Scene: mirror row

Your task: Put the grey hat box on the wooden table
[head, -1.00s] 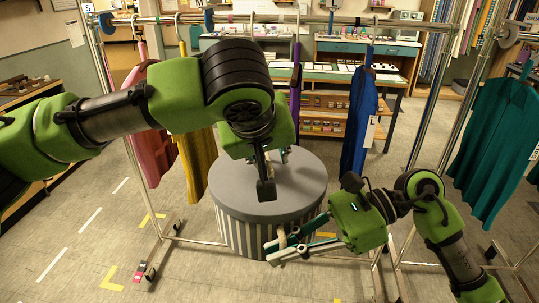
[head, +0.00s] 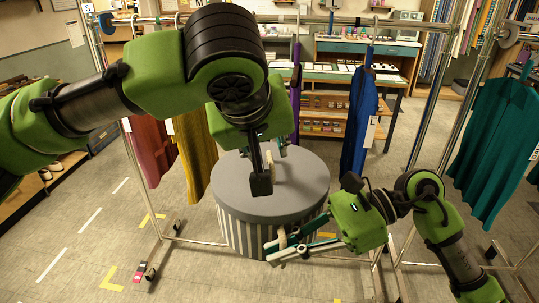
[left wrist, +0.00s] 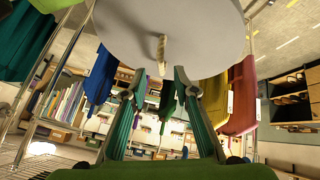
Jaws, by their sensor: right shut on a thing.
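The grey hat box (head: 300,192) is a round drum with a flat grey lid and striped sides, in the middle of the head view. My left gripper (head: 266,178) is over the lid. In the left wrist view (left wrist: 160,73) its fingers are apart, with a tan rope handle (left wrist: 162,52) of the box just past the tips. My right gripper (head: 276,246) is at the near side of the box, shut on a tan handle (head: 282,238) there. Wooden furniture stands at the left edge and the back; I cannot tell which piece is the wooden table.
A metal clothes rail (head: 300,19) crosses behind the box, with a yellow garment (head: 196,155) and a blue one (head: 358,115) hanging from it. A teal garment (head: 497,150) hangs at the right.

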